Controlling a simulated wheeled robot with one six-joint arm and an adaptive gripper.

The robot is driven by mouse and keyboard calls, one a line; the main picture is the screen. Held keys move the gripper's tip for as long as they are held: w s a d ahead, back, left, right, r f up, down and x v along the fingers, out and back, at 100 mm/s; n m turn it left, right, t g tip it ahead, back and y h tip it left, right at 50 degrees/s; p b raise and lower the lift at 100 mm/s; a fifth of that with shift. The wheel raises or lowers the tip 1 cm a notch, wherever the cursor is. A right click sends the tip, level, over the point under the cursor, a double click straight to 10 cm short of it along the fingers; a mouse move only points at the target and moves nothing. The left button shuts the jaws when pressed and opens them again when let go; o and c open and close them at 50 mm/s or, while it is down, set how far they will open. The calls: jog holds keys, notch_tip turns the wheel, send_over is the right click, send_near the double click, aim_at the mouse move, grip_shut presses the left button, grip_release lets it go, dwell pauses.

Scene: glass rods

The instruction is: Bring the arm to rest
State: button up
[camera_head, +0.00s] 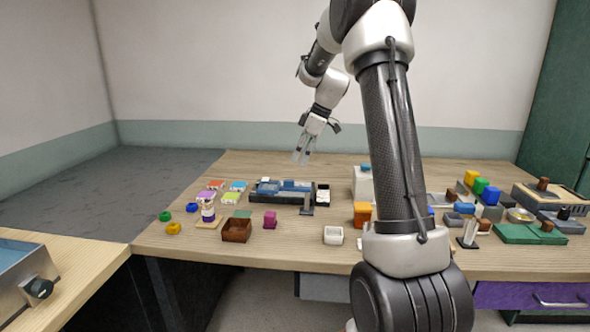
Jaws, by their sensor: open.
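My gripper (302,157) hangs at the end of my raised arm, above the back part of the wooden table (180,245). Its fingers point down and are apart, with nothing between them. It is above and behind the dark tray with blue pieces (284,188). I cannot make out any glass rods at this size. My arm's large front link hides part of the table to the right of the middle.
Left of the tray lie small coloured pads, rings and a brown box (236,230). The right side is crowded with blocks and a green board (530,234). The table's back left is clear.

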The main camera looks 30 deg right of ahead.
jog(key=v, duration=0.2)
jog(key=shift+s+d+r, duration=0.1)
jog(key=shift+r, duration=0.15)
jog(key=s+f+m+g+h, duration=0.1)
jog(key=s+f+m, duration=0.2)
jog(key=s+m, duration=0.5)
jog(key=s+a+r+m+t+h, duration=0.1)
jog(key=s+a+r, duration=0.1)
jog(key=s, duration=0.7)
jog(key=s+a+r+m+t+h, duration=0.1)
jog(key=s+a+r, duration=0.1)
jog(key=s, duration=0.7)
jog(key=s+a+r+m, duration=0.1)
jog(key=s+a, duration=0.3)
jog(key=s, duration=0.5)
jog(key=shift+a+r+t+h, duration=0.25)
jog(key=shift+r+t+h, duration=0.15)
jog(key=shift+r, duration=0.25)
